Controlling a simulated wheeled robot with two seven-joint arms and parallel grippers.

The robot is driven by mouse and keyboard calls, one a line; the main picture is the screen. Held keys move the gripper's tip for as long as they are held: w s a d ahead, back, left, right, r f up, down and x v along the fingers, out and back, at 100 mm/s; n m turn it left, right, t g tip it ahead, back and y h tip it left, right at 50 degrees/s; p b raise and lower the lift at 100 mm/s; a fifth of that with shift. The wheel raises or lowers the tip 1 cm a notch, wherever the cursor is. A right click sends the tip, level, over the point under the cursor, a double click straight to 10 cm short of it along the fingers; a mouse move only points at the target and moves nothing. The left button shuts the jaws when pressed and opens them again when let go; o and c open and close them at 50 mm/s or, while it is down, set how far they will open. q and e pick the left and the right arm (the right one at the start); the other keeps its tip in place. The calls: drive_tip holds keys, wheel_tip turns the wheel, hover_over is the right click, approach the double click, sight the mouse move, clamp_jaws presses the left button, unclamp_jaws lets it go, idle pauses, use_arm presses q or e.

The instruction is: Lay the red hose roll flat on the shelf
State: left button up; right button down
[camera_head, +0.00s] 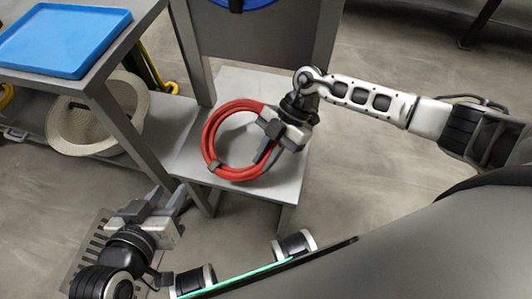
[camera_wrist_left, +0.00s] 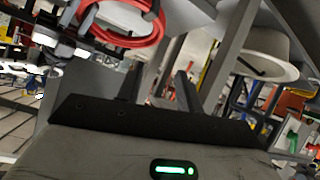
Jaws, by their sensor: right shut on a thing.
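The red hose roll (camera_head: 209,139) is a ring of several red loops with a small grey clip, over the light grey shelf (camera_head: 287,180). My right gripper (camera_head: 266,146) is shut on its right side. The roll looks roughly level, but I cannot tell whether it rests fully on the shelf. The gripper hides part of its right side. The roll also shows at the top of the left wrist view (camera_wrist_left: 130,43). My left gripper (camera_head: 170,193) is open and empty, lower left of the shelf; its two fingers stand apart in the left wrist view.
A blue tray (camera_head: 65,38) lies on a grey table at the upper left. A beige hat-shaped object (camera_head: 132,98) sits on a lower shelf beneath it. Grey posts stand between that table and the shelf. A blue round thing (camera_head: 236,3) is at the top edge. Open floor lies to the right.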

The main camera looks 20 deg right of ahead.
drive_tip(key=c, duration=1.3)
unclamp_jaws()
